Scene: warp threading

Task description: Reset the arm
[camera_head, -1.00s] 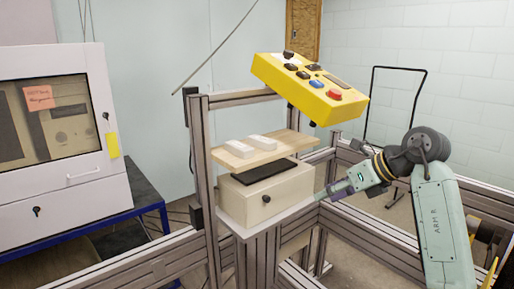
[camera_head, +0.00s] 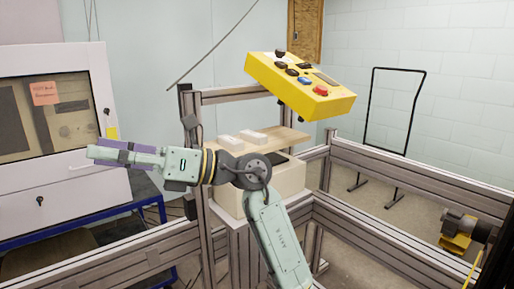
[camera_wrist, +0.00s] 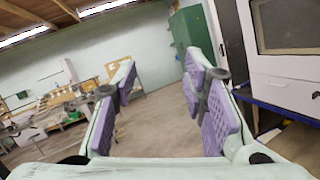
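My gripper (camera_head: 94,153) points left in the head view, in front of the white cabinet. In the wrist view my gripper (camera_wrist: 160,72) shows two fingers with purple pads set wide apart, with nothing between them. My pale green arm (camera_head: 272,235) rises from the bottom middle of the head view and bends left at a dark joint. It hides part of the beige box and the wooden board.
A yellow control box (camera_head: 300,88) with buttons tops the metal frame (camera_head: 235,97). Below are a wooden board (camera_head: 295,137) with two white blocks and a beige box (camera_head: 290,180). The white cabinet (camera_head: 118,190) stands left. Metal rails (camera_head: 415,180) run right; open floor shows in the wrist view.

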